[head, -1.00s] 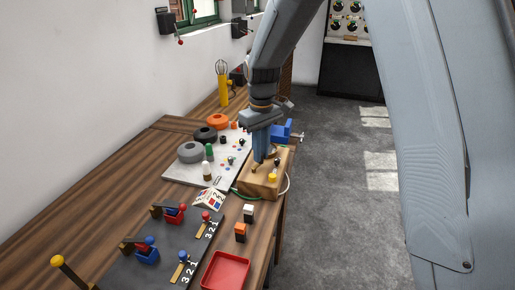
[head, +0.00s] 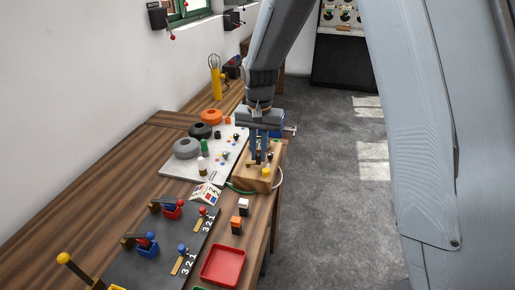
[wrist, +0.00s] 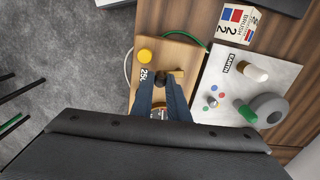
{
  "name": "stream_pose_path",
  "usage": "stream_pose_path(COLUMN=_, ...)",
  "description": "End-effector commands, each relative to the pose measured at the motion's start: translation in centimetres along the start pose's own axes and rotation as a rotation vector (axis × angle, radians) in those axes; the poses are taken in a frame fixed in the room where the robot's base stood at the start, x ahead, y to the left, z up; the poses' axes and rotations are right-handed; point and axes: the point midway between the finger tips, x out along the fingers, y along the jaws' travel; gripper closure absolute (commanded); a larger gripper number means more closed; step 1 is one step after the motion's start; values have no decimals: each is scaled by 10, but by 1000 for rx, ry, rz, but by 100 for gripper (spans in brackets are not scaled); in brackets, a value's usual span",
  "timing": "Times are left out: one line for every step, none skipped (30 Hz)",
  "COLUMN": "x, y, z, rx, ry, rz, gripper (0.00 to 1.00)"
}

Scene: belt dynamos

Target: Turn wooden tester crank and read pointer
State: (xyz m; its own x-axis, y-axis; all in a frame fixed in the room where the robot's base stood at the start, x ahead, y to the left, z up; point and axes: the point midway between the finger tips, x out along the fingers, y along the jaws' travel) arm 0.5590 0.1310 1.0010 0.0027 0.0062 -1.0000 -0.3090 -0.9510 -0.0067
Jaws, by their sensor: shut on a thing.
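The wooden tester box (head: 262,180) sits at the right edge of the workbench, with a yellow knob (head: 266,171) on top. In the wrist view the box (wrist: 177,50) shows the yellow knob (wrist: 145,56), a "250" label and a brass piece (wrist: 179,73). My gripper (head: 258,160) points down over the box. It is shut on the crank's dark knob (wrist: 160,81), which shows between the fingertips in the wrist view. The rest of the crank is largely covered by the fingers. I cannot make out the pointer or its reading.
Left of the box is a white board (head: 177,167) with grey, black and orange rings and small pegs. Open floor lies right of the bench.

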Motion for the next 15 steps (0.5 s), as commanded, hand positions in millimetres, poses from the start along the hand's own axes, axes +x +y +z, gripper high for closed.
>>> stream_pose_path(x=-2, y=0, z=2, rx=44, ry=2, rz=-1, gripper=100)
stream_pose_path(x=-2, y=0, z=3, rx=71, ry=2, rz=-1, gripper=100)
stream_pose_path(x=-2, y=0, z=4, rx=108, ry=2, rz=-1, gripper=100)
stream_pose_path(x=-2, y=0, z=5, rx=134, ry=2, rz=-1, gripper=100)
stream_pose_path(x=-2, y=0, z=6, rx=160, ry=2, rz=-1, gripper=100)
stream_pose_path(x=-2, y=0, z=7, rx=194, ry=3, rz=-1, gripper=100)
stream_pose_path(x=-2, y=0, z=8, rx=219, ry=3, rz=-1, gripper=100)
stream_pose_path(x=-2, y=0, z=8, rx=242, ry=3, rz=-1, gripper=100)
stream_pose_path(x=-2, y=0, z=9, rx=272, ry=3, rz=-1, gripper=100)
stream_pose_path(x=-2, y=0, z=10, rx=294, ry=3, rz=-1, gripper=100)
stream_pose_path(x=-2, y=-1, z=11, rx=315, ry=3, rz=-1, gripper=100)
stream_pose_path(x=-2, y=-1, z=12, rx=341, ry=3, rz=-1, gripper=100)
stream_pose_path(x=-2, y=-1, z=12, rx=359, ry=3, rz=-1, gripper=100)
stream_pose_path(x=-2, y=-1, z=13, rx=376, ry=3, rz=-1, gripper=100)
stream_pose_path(x=-2, y=-1, z=14, rx=398, ry=3, rz=-1, gripper=100)
